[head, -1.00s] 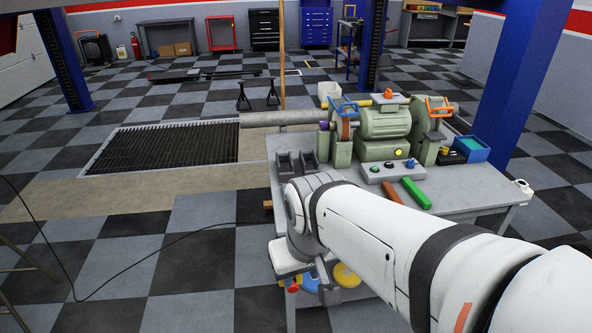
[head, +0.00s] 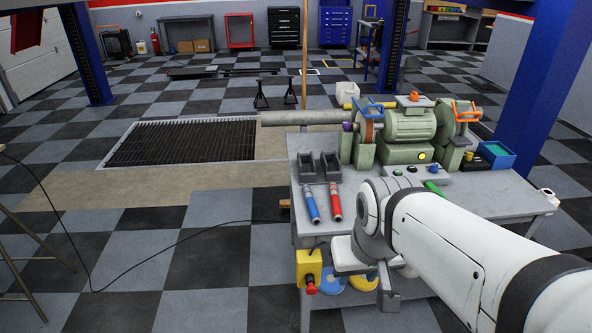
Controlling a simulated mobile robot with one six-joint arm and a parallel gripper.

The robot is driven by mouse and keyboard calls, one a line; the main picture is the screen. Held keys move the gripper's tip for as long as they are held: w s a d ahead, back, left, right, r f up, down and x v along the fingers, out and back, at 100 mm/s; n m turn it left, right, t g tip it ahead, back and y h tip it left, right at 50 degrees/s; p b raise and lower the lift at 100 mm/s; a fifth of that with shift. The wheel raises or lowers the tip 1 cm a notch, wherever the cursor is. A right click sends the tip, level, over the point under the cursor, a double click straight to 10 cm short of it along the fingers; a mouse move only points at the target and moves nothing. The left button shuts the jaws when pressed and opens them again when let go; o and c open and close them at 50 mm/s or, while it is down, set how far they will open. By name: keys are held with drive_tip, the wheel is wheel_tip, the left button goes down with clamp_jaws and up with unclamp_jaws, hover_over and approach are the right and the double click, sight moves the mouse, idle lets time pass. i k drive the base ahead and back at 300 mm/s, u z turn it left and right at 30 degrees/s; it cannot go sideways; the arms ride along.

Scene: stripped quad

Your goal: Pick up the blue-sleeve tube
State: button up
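The blue-sleeve tube (head: 311,206) lies on the bench top near its front left corner, with a grey metal end toward the back. A similar tube with a red sleeve (head: 335,204) lies just to its right, with a small gap between them. Both tubes are unobstructed in the head view. My white arm comes in from the lower right, and its bend is to the right of the red-sleeve tube.
A yellow box with a red button (head: 309,270) sits at the bench's front. The checkered floor to the left is largely clear.

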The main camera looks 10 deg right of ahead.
sight(312, 208)
drive_tip(key=i, duration=0.95)
drive_tip(key=z, duration=0.05)
